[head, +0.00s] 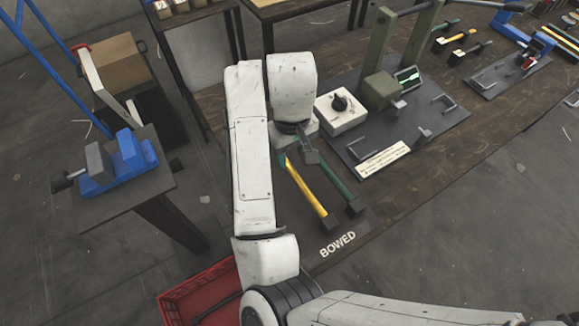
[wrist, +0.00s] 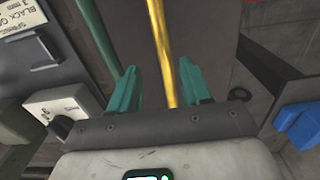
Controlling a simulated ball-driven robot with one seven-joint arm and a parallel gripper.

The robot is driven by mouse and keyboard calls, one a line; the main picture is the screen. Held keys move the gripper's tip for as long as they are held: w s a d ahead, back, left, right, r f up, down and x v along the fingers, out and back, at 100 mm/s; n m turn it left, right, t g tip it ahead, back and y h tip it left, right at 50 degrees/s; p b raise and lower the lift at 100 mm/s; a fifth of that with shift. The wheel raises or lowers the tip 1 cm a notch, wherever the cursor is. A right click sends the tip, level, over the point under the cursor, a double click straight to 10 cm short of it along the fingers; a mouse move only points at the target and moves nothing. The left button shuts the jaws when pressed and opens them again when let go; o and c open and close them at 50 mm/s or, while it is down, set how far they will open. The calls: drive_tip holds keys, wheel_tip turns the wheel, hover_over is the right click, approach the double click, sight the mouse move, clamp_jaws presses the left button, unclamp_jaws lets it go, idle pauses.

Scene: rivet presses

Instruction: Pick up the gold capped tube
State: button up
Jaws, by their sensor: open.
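The gold capped tube (head: 307,190) lies on the dark brown bench near the front left corner, with a black cap at its near end. In the wrist view the gold tube (wrist: 163,45) runs lengthwise between my two teal fingers, with space on both sides. My gripper (wrist: 158,70) is open and holds nothing; I cannot tell how far above the tube it is. In the head view my arm hides the tube's far end. A green capped tube (head: 336,182) lies to the right of the gold one; in the wrist view it shows at left (wrist: 95,35).
"BOWED" (head: 338,244) is lettered near the tubes. A white box with a black knob (head: 341,111) and a grey plate with a green press (head: 380,91) stand to the right. A red crate (head: 203,290) is below left, a blue vise (head: 125,160) at left.

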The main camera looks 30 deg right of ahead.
sight(290, 165)
drive_tip(key=f+b, duration=0.1)
drive_tip(key=f, duration=0.1)
drive_tip(key=f+b, duration=0.1)
drive_tip(key=f, duration=0.2)
drive_tip(key=shift+s+a, duration=0.15)
drive_tip(key=shift+a, duration=0.05)
clamp_jaws()
